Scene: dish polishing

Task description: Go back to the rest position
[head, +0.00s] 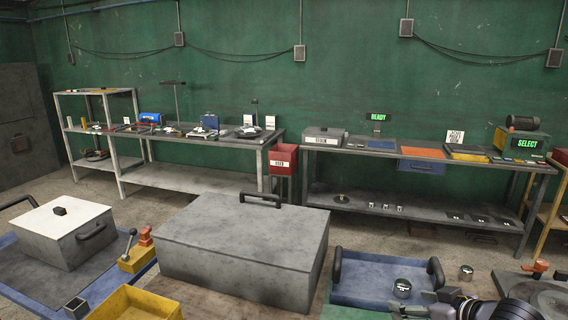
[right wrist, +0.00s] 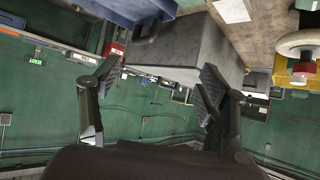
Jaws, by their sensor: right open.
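My right gripper (head: 425,300) shows at the bottom right of the head view, over the right part of a blue tray (head: 372,291) with black handles. A small metal cup (head: 402,288) stands in that tray, just behind the gripper. In the right wrist view the two fingers of my right gripper (right wrist: 158,72) stand wide apart with nothing between them. A grey box (right wrist: 175,50) shows beyond the fingers, and the picture is turned upside down. My left gripper is not in view.
A large grey lidded box (head: 245,240) stands left of the blue tray. A yellow bin (head: 135,303) is at front left. Loaded benches line the green wall, with floor between.

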